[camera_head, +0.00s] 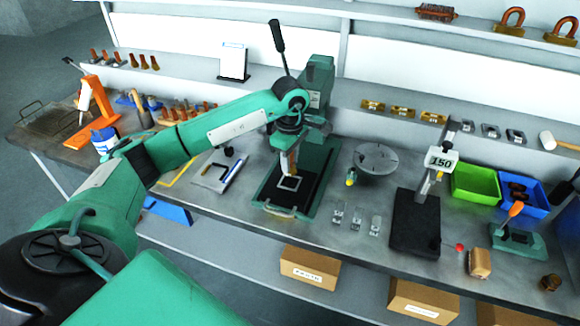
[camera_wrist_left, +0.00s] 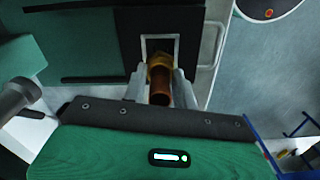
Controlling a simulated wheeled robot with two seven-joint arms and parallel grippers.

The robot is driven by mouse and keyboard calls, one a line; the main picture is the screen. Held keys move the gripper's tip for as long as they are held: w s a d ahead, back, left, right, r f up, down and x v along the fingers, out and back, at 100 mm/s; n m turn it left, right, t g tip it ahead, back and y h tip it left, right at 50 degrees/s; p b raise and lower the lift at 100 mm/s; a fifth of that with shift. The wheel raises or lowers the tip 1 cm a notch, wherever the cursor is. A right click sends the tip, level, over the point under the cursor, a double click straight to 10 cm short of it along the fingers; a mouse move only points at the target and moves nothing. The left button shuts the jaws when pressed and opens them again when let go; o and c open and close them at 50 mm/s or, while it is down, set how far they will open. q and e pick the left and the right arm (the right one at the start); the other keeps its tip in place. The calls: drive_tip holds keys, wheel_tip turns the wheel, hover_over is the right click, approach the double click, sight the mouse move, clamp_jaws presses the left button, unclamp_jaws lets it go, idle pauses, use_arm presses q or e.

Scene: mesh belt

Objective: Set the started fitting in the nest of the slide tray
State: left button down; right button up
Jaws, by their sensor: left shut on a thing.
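My left gripper (camera_head: 288,168) is over the slide tray, fingers pointing down. In the left wrist view, the gripper (camera_wrist_left: 161,82) is shut on the started fitting (camera_wrist_left: 159,92), a brass and copper-coloured piece. The slide tray (camera_head: 262,190) is a dark plate with a front handle in the green press. Its nest (camera_head: 281,187) is a pale square frame around a dark middle. In the left wrist view, the fitting overlaps the lower part of the nest (camera_wrist_left: 161,37). I cannot tell whether it touches. My right gripper is not in view.
The green press (camera_head: 316,85) with its black lever stands close behind my gripper. A round grey plate (camera_head: 376,159) and small metal blocks (camera_head: 356,222) are to the right. The 150 display (camera_head: 441,158) stands farther right.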

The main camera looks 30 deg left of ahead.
use_arm(q)
wheel_tip(320, 180, down, 4)
drive_tip(key=shift+r+p, duration=0.25)
drive_tip(key=shift+p, duration=0.35)
drive_tip(key=shift+f, duration=0.35)
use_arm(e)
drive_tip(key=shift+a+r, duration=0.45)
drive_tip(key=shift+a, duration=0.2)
use_arm(q)
drive_tip(key=c, duration=1.5)
unclamp_jaws()
drive_tip(key=shift+f+b, duration=0.1)
drive_tip(key=shift+b, duration=0.2)
drive_tip(key=shift+c, duration=0.2)
drive_tip(key=o, duration=0.4)
drive_tip(key=shift+o, duration=0.2)
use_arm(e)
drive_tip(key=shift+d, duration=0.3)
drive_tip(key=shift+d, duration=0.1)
